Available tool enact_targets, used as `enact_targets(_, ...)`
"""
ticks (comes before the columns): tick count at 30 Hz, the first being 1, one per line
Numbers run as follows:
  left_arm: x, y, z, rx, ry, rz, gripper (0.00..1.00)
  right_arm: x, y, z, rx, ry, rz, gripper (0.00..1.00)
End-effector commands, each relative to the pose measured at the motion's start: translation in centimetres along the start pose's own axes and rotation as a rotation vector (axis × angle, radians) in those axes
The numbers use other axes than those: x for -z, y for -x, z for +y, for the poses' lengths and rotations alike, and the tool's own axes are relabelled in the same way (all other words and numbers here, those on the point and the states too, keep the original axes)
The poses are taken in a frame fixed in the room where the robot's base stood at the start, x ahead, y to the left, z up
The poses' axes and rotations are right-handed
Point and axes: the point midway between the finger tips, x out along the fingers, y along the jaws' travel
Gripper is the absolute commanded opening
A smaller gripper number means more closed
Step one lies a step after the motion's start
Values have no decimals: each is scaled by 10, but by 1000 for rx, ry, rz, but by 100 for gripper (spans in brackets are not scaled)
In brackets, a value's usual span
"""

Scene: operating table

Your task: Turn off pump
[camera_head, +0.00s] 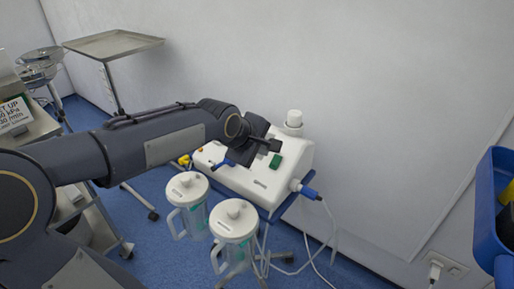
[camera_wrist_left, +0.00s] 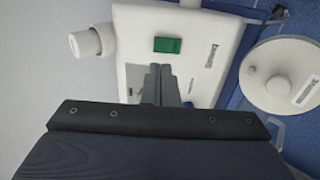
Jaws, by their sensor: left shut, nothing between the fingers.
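The pump (camera_head: 240,178) is a white box on a stand against the wall. A green switch (camera_head: 276,161) is on its top face. The switch also shows in the left wrist view (camera_wrist_left: 169,45), just beyond my fingertips. My left gripper (camera_head: 275,146) is shut and empty, close above the pump's top face beside the green switch. In the left wrist view its fingers (camera_wrist_left: 159,74) point at the switch, with a small gap seen between them. Whether the tips touch the pump cannot be told. My right gripper is not in view.
Two clear jars with white lids (camera_head: 187,187) (camera_head: 233,220) hang in front of the pump. A metal tray stand (camera_head: 113,44) is at the back left. A blue bin (camera_head: 488,215) is at the right.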

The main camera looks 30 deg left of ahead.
Motion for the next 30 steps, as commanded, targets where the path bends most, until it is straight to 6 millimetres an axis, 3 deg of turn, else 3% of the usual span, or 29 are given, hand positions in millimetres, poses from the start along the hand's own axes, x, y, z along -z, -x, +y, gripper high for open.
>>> enact_targets(1, 0, -15, -3, 5, -1, -1, 0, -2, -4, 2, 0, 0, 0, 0)
enact_targets(6, 0, -49, -2, 4, 1, 0, 0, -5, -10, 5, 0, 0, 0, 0)
enact_targets(12, 0, -73, -1, 0, 2, 1, 0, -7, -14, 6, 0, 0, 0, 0)
enact_targets(30, 0, -86, 2, 0, 0, -1, 0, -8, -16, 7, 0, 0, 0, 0)
